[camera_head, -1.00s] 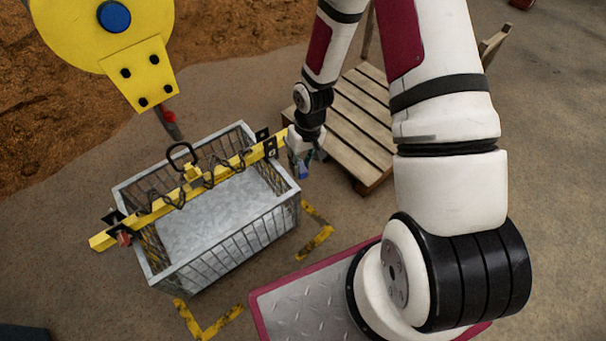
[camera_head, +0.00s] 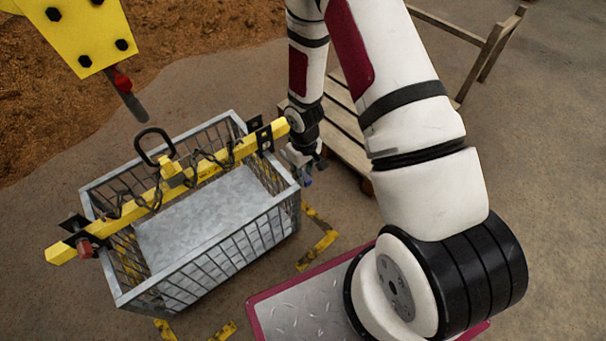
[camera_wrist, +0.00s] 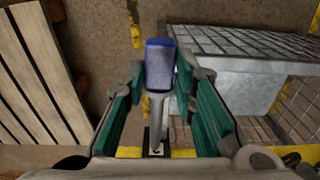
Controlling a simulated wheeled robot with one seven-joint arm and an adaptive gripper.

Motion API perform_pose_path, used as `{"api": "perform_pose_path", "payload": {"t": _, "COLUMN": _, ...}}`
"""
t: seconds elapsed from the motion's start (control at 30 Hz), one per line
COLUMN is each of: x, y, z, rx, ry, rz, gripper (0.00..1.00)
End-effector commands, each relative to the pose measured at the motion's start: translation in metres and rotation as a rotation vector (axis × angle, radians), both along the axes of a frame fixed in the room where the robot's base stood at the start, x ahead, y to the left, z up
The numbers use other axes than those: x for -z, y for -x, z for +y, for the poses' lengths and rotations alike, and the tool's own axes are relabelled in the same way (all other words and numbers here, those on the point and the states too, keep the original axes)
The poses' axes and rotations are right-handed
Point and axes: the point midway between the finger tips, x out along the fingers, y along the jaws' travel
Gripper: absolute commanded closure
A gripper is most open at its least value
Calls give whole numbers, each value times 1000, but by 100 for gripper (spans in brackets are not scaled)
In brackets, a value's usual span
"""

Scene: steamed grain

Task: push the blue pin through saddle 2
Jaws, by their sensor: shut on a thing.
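My gripper (camera_head: 304,166) is beside the right end of the yellow beam (camera_head: 207,168), just outside the grey mesh basket. In the wrist view, its green-padded fingers (camera_wrist: 160,98) are shut on the blue pin (camera_wrist: 159,66). The pin's blue head is nearest the top of that view, and its grey shaft points down toward a black plate by the yellow beam. In the head view only a bit of the blue pin (camera_head: 308,182) shows. A black saddle (camera_head: 265,137) is on the beam's right end; its number cannot be read. Whether the tip is in the hole is unclear.
The mesh basket (camera_head: 125,296) stands under the beam, with chains and a black lifting ring (camera_head: 152,146). A red pin (camera_head: 84,247) is at the beam's left saddle. A yellow hoist block (camera_head: 86,36) hangs above. A wooden pallet (camera_head: 347,137) lies behind my gripper.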

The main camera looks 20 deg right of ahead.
Motion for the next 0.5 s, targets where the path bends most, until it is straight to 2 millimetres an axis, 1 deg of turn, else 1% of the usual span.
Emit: {"api": "perform_pose_path", "payload": {"t": 0.5, "x": 0, "y": -14, "z": 3, "rx": 0, "ry": -1, "rz": -2, "gripper": 100}}
